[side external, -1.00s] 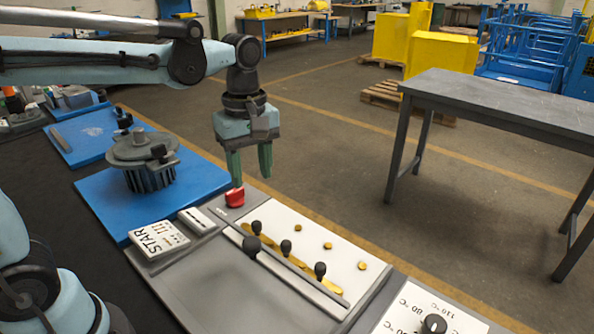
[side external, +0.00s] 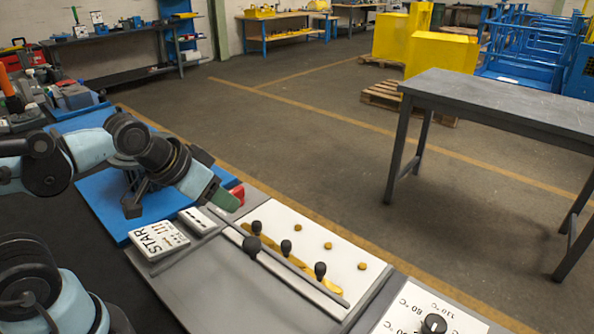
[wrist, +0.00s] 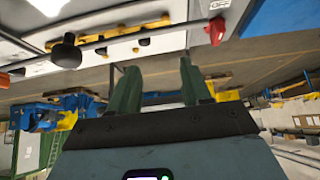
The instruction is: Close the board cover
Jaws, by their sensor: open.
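The control board's white face (side external: 285,222) is uncovered and shows several gold contacts and black-knobbed levers. A flat grey panel (side external: 205,285), apparently the board cover, lies open on the near side, with a black ball knob (side external: 252,246) near its edge beside the levers. In the wrist view the black knob (wrist: 66,52) and the white board face (wrist: 150,45) are at the upper left. My gripper (side external: 222,195) is open and tilted, its green fingertips just left of the board's far end, apart from the knob. Its two fingers (wrist: 160,78) hold nothing in the wrist view.
A red switch (side external: 237,192) sits close to my fingertips at the board's far end, and also shows in the wrist view (wrist: 215,32). A temperature dial (side external: 434,323) is at the right front. The blue mat (side external: 95,200) is partly hidden behind my arm.

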